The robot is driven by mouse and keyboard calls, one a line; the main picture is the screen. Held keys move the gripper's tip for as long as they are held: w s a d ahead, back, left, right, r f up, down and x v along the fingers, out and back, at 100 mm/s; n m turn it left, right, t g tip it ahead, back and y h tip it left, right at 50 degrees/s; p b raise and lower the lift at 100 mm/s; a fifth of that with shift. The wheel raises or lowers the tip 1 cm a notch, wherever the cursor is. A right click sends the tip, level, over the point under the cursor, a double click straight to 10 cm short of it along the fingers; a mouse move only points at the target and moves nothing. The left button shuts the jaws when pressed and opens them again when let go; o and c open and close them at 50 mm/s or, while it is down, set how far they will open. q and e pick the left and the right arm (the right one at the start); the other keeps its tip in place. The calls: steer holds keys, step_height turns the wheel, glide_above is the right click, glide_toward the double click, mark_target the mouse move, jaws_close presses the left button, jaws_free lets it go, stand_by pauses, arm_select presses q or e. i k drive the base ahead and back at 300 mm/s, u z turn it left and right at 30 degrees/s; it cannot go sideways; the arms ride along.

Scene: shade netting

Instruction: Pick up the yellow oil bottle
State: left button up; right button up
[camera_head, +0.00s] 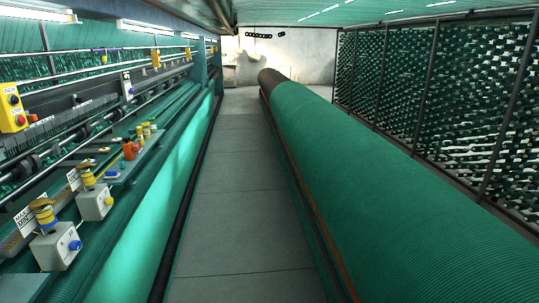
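Several small yellow items (147,130) stand on the ledge of the machine at the left, beside an orange item (129,150). One of them may be the yellow oil bottle, but they are too small to tell. Neither of my grippers is in view.
Grey boxes with yellow and brown tops (88,178) sit nearer on the machine ledge. A yellow control box (14,110) is at the far left. A clear grey aisle (238,190) runs between the machine and a large green netting roll (370,190). A spool rack (440,95) stands at right.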

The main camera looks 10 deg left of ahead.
mark_target(141, 143)
steer(key=u, duration=0.45)
steer(key=i, duration=1.9)
steer(key=u, duration=0.85)
steer(key=i, duration=0.65)
steer(key=u, duration=0.2)
